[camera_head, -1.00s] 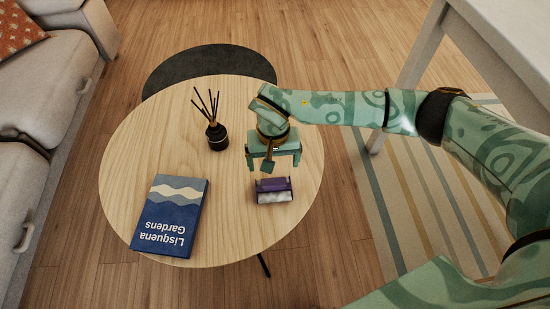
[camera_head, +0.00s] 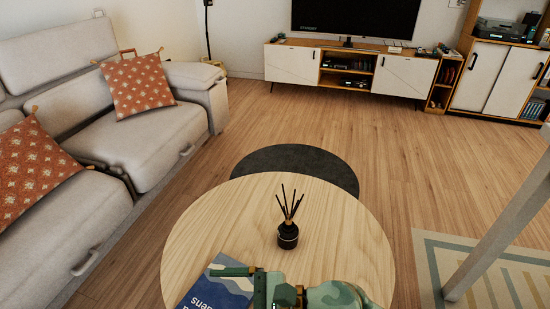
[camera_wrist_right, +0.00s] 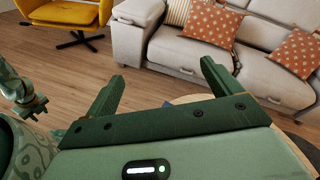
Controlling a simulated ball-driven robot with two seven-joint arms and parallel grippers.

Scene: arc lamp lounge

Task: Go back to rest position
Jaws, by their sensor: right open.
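My right gripper (camera_wrist_right: 160,84) is open and empty, its two dark green fingers apart in the right wrist view. In the head view, part of it (camera_head: 246,277) shows at the bottom edge, above the near part of the round wooden table (camera_head: 340,235), and covers part of a blue book (camera_head: 207,290). In the right wrist view it faces the sofa. Another green gripper, my left (camera_wrist_right: 30,106), shows small at the left edge of that view; its jaw opening is unclear. It is not in the head view.
A black reed diffuser (camera_head: 288,235) stands on the table. A grey sofa (camera_head: 60,240) with patterned cushions is at the left. A white table leg (camera_head: 490,245) stands at the right on a striped rug (camera_head: 520,280). Open floor lies beyond. A yellow chair (camera_wrist_right: 70,14) shows in the wrist view.

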